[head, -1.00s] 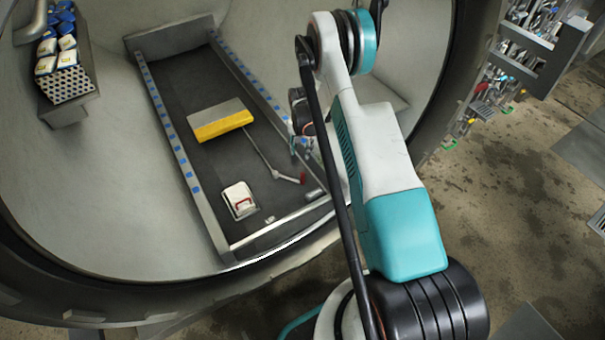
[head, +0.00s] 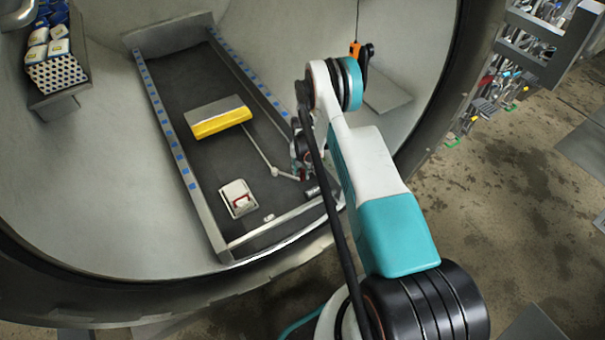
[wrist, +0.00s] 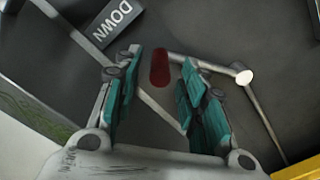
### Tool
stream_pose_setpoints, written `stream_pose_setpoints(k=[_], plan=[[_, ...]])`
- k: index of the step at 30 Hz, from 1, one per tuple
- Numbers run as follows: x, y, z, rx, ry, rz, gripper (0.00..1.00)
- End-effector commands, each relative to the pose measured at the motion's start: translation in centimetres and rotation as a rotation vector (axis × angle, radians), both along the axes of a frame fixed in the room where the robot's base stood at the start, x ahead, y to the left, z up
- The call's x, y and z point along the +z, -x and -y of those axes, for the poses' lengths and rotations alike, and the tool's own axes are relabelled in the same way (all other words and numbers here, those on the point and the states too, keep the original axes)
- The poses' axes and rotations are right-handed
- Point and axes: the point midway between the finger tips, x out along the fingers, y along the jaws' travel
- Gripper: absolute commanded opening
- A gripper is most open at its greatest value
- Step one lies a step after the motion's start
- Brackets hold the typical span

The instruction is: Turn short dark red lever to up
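The short dark red lever grip (wrist: 160,67) shows in the wrist view between my fingertips, with dark gaps on both sides. A thin grey arm runs from it to a pale round joint (wrist: 243,73). My gripper (wrist: 161,76) is open around the grip, its teal fingers apart. A grey plate reading DOWN (wrist: 118,18) lies close beyond the left finger. In the head view my gripper (head: 304,168) is at the outer end of the lever arm (head: 286,176) and largely hides the red grip.
A yellow and grey block (head: 221,125) sits on the dark panel where the long rod ends. A white box with a red handle (head: 238,198) stands left of the lever. A raised metal rail (head: 270,238) edges the panel's near side. A perforated crate (head: 57,72) holds packages at upper left.

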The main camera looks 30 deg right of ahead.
Motion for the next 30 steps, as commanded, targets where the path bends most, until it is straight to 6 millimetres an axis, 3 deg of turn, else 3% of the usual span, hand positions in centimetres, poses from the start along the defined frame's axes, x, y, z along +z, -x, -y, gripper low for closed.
stream_pose_setpoints(k=[4, 13, 14, 18, 19, 30], plan=[[-1.03, 0.01, 0.00, 0.000, 0.000, 0.000, 0.38], [-1.15, 0.01, 0.00, 0.000, 0.000, 0.000, 0.38], [-1.15, 0.01, 0.00, 0.000, 0.000, 0.000, 0.36], [-1.14, 0.02, -0.01, 0.000, 0.000, 0.000, 0.04], [-1.14, 0.01, 0.00, 0.000, 0.000, 0.000, 0.00], [-1.16, 0.15, -0.15, -0.023, 0.000, 0.000, 0.00]])
